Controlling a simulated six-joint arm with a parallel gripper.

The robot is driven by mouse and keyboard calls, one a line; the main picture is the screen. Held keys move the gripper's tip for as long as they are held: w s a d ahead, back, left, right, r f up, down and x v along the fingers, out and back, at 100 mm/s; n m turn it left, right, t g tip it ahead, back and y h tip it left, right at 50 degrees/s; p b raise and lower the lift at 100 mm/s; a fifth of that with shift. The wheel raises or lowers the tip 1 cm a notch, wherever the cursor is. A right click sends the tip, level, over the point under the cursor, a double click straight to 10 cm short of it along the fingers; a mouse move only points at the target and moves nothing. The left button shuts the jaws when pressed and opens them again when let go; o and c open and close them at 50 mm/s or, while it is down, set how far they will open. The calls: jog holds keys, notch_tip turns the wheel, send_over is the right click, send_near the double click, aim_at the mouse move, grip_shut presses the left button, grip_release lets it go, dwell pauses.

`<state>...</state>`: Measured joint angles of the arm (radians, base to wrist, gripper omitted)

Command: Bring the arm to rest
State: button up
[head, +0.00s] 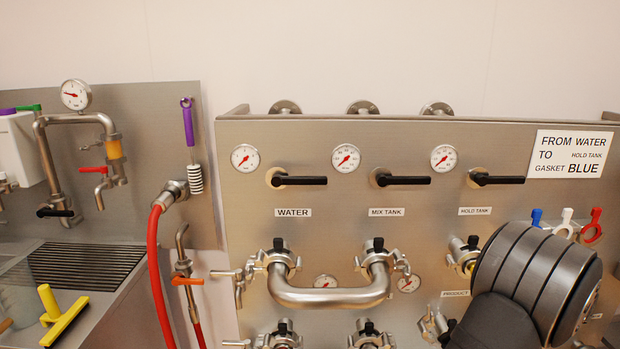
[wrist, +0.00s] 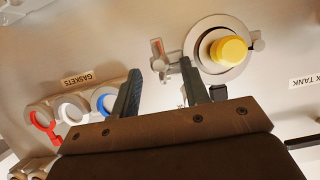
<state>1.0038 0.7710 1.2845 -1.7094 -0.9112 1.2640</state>
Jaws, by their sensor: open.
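My gripper (wrist: 160,76) shows in the wrist view with its two dark fingers apart and nothing between them. In the head view my arm covers the lower right of the panel, and the gripper cannot be made out there. A port with a yellow cap (wrist: 228,50) and a metal clamp lies just beyond the fingertips in the wrist view. Red (wrist: 42,124), white (wrist: 72,108) and blue (wrist: 103,100) gaskets hang in a row beside the left finger. Their holders also show behind my arm in the head view.
A steel U-shaped pipe (head: 330,297) joins two ports on the panel (head: 340,215), below the WATER and MIX TANK labels. Black-handled valves stick out above. A sign (head: 571,154) reads FROM WATER TO HOLD TANK, GASKET BLUE. A red hose (head: 157,270) hangs at left.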

jog(key=v, duration=1.7)
jog(key=w+f+n+t+h, duration=0.1)
jog(key=w+f+n+h, duration=0.2)
jog(key=w+n, duration=0.3)
jog(key=w+a+f+n+t+h, duration=0.1)
jog(key=w+f+n+h, duration=0.2)
jog(key=w+n, duration=0.3)
jog(key=shift+w+f+t+h, duration=0.35)
jog(key=shift+w+f, duration=0.55)
jog(key=shift+w, duration=1.4)
jog(key=shift+n, duration=0.4)
jog(key=shift+s, duration=0.15)
jog(key=s, duration=0.5)
jog(key=shift+s, duration=0.35)
